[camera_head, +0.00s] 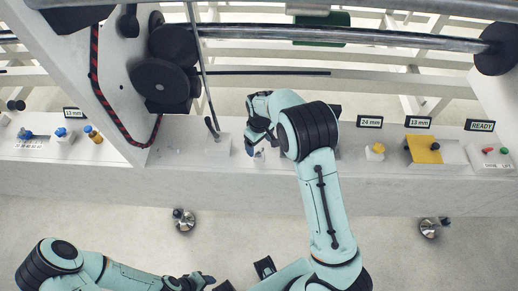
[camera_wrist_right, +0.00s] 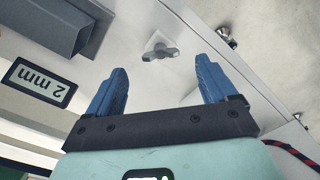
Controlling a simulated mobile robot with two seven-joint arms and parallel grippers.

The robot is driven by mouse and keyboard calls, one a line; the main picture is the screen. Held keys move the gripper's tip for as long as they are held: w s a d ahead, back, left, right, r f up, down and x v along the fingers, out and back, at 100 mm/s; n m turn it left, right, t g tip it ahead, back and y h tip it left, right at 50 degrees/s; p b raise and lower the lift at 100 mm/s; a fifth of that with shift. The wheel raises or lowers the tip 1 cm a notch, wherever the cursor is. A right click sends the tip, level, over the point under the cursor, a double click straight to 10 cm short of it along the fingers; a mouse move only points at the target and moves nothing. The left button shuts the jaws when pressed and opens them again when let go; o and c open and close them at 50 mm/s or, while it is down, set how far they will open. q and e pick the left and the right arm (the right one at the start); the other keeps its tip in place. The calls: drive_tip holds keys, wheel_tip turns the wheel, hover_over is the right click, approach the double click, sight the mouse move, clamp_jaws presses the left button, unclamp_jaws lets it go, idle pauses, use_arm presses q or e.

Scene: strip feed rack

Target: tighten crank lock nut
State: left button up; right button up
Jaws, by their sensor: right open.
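A grey wing-shaped nut (camera_wrist_right: 158,51) sits on a small pale plate on the white bench top in the right wrist view. I take it to be the crank lock nut. My right gripper (camera_wrist_right: 162,66) is open, its blue fingers on either side of the line to the nut. The nut lies just past the fingertips, roughly centred, and nothing is held. In the head view the right gripper (camera_head: 256,146) is over the bench and largely hides that spot. My left gripper (camera_head: 200,281) is low at the bottom edge, away from the bench; its jaws are unclear.
A black-handled lever (camera_head: 212,128) stands left of the right gripper. Dark rollers (camera_head: 160,82) and a steel bar (camera_head: 340,37) are behind it. Yellow-topped parts (camera_head: 375,152) and a READY sign (camera_head: 481,126) are to the right. A grey block (camera_wrist_right: 72,20) is near the nut.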

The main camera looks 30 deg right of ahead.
sight(259, 151)
use_arm(q)
drive_tip(key=shift+f, duration=0.1)
use_arm(e)
drive_tip(key=shift+f, duration=2.25)
drive_tip(key=shift+c, duration=0.3)
drive_tip(key=c, duration=1)
drive_tip(key=m, duration=0.4)
drive_tip(key=shift+w+m, duration=0.1)
drive_tip(key=shift+m, duration=0.2)
use_arm(q)
drive_tip(key=shift+w+r+p, duration=0.45)
drive_tip(key=shift+r+p, duration=0.1)
drive_tip(key=shift+r, duration=0.15)
use_arm(e)
drive_tip(key=shift+m, duration=2.4)
